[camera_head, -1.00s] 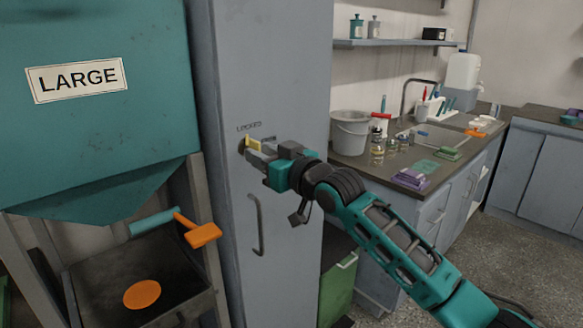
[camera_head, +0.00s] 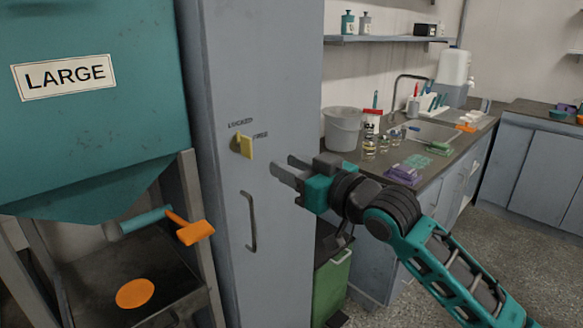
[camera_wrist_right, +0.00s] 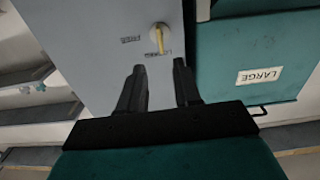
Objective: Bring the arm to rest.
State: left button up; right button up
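My right gripper (camera_head: 282,169) is open and empty in front of the grey cabinet (camera_head: 215,60), apart from its door. The yellow knob (camera_head: 245,147) sits on the cabinet door to the left of the fingertips, with small lettering around it. In the right wrist view the knob (camera_wrist_right: 159,40) shows beyond the two parted fingers (camera_wrist_right: 158,80), with nothing between them. My left gripper is in neither view.
A teal hopper marked LARGE (camera_head: 90,130) with an orange-handled lever (camera_head: 194,232) stands at the left. The cabinet's handle (camera_head: 250,222) is below the knob. A green bin (camera_head: 332,288) and a counter with a bucket (camera_head: 342,128) are at the right.

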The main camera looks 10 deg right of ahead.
jog(key=shift+f, duration=0.1)
jog(key=s+d+f+m+g+h, duration=0.15)
jog(key=s+f, duration=0.35)
jog(key=f, duration=0.5)
jog(key=s+d+f+m+h, duration=0.25)
jog(key=s+f, duration=0.25)
jog(key=f, duration=0.5)
jog(key=s+d+f+m+h, duration=0.1)
jog(key=s+d+f+h, duration=0.15)
jog(key=s+f, duration=0.6)
jog(key=s+d+f+g+h, duration=0.2)
jog(key=s+d+f, duration=0.2)
jog(key=s+f, duration=0.3)
notch_tip(320, 180, down, 2)
jog(key=shift+f, duration=0.1)
jog(key=shift+s, duration=0.1)
